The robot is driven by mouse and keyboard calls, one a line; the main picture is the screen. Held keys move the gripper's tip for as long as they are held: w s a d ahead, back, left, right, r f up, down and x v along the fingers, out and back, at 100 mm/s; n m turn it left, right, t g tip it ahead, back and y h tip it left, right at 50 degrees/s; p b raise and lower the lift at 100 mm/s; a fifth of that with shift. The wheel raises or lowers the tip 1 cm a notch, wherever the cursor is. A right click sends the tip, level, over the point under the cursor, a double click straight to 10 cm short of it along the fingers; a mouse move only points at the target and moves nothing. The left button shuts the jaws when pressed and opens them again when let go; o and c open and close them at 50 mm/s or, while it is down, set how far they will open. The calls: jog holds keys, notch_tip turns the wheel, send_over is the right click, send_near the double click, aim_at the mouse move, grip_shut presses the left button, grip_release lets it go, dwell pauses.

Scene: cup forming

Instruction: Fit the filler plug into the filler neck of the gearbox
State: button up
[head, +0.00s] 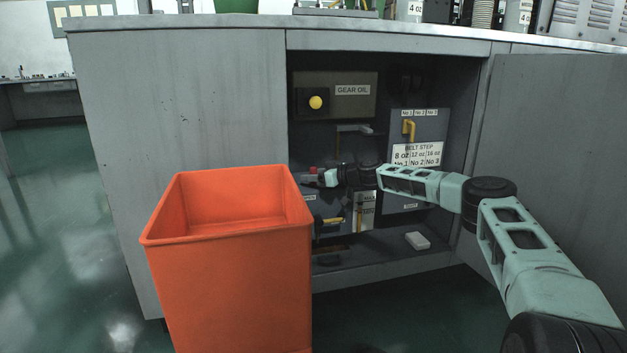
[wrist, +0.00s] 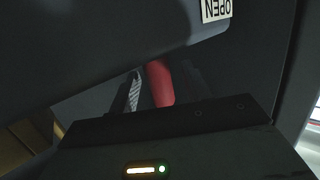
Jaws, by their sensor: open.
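My gripper (head: 309,178) is inside the open cabinet, over the left part of the opening, just behind the orange bin's rim. A small red piece (head: 312,170) shows at its tip. In the wrist view a red rounded piece (wrist: 160,82) stands between the open fingers; I cannot tell whether they touch it, or whether it is the filler plug. A dark bulky surface (wrist: 90,55) fills the upper left of that view. A grey housing (head: 333,222) sits below my gripper and may be the gearbox. The filler neck cannot be made out.
The orange bin (head: 228,275) stands in front of the cabinet's left part. A GEAR OIL panel (head: 352,106) with a yellow knob (head: 315,102) is above my gripper. A BELT STEP sign (head: 418,154) is to the right. A white block (head: 417,241) lies on the cabinet floor. The cabinet door (head: 560,150) is at right.

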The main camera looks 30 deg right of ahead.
grip_shut()
jog(key=shift+r, duration=0.1)
